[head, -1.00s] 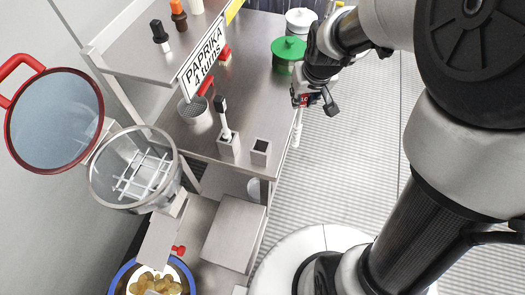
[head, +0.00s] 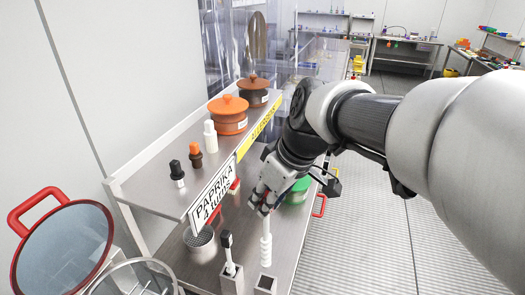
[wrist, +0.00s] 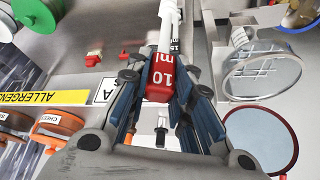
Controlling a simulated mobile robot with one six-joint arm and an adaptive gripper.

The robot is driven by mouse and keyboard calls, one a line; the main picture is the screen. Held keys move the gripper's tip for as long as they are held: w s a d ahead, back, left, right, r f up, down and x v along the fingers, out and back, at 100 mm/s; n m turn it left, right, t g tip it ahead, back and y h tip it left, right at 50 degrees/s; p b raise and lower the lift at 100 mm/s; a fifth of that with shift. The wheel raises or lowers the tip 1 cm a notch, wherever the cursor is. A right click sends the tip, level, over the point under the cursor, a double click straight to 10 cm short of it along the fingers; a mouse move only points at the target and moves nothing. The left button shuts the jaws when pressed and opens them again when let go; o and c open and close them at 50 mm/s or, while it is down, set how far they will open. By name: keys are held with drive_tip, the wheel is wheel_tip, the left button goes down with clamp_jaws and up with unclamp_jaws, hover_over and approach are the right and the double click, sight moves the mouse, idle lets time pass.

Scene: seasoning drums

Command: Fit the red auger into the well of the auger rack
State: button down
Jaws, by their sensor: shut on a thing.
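My gripper (head: 261,203) is shut on the red auger. Its red head, marked "10 ml", sits between the fingers in the wrist view (wrist: 160,78). The auger's white shaft (head: 266,245) hangs about upright from the gripper in the head view. The auger rack shows at the bottom of the head view as two grey square blocks. The left block (head: 231,283) holds an auger with a black top (head: 226,240). The right block's well (head: 265,284) looks dark and empty. The shaft's lower end appears just above that well in the picture; the true gap is unclear.
A paprika sign (head: 213,195) hangs on the shelf edge, left of my gripper. The shelf holds small bottles and orange and brown pots (head: 229,115). A grey mesh cup (head: 200,243) stands left of the rack. A green-lidded pot (head: 299,190) is behind my gripper.

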sight(266, 249)
wheel_tip(266, 249, down, 17)
drive_tip(key=b, duration=0.4)
drive_tip(key=shift+b, duration=0.4)
drive_tip(key=shift+f, duration=0.1)
drive_tip(key=shift+f, duration=0.1)
drive_tip(key=c, duration=1.4)
unclamp_jaws()
